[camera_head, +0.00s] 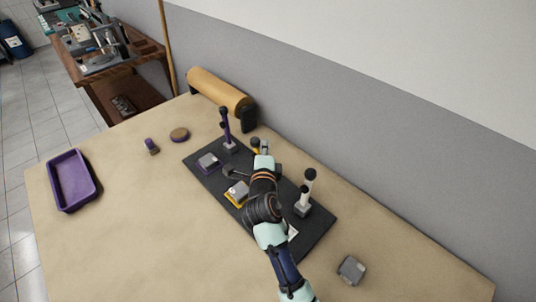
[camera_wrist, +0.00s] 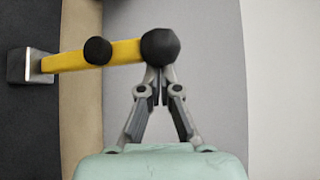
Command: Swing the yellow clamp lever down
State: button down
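The yellow clamp lever (camera_wrist: 122,52) lies across the upper part of the wrist view, running from a grey base block (camera_wrist: 30,66) to a round black end knob (camera_wrist: 160,46). A smaller black knob (camera_wrist: 98,50) sits midway along it. My gripper (camera_wrist: 159,88) is just below the end knob, its two fingers drawn together with only a narrow gap and nothing seen between them. The knob hides the very tips, so contact is unclear. In the head view the lever (camera_head: 255,145) stands up, partly covered by my gripper (camera_head: 265,150).
The dark mat (camera_head: 318,232) also carries a purple lever (camera_head: 225,125), a white lever (camera_head: 308,187) and grey blocks on purple (camera_head: 208,161) and yellow (camera_head: 237,194) bases. A tan roll (camera_head: 215,90) lies behind.

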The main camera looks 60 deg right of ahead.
aim_at(256, 148)
jog(key=a+b, duration=0.1)
jog(key=w+a+b, duration=0.1)
jog(key=b, duration=0.1)
jog(key=a+b, duration=0.1)
jog(key=shift+w+a+f+n+h+b, duration=0.2)
jog(key=shift+f+n+h+b, duration=0.1)
jog(key=shift+f+h, duration=0.1)
jog(key=shift+s+d+r, duration=0.1)
notch_tip(256, 148, up, 10)
dwell(0.7)
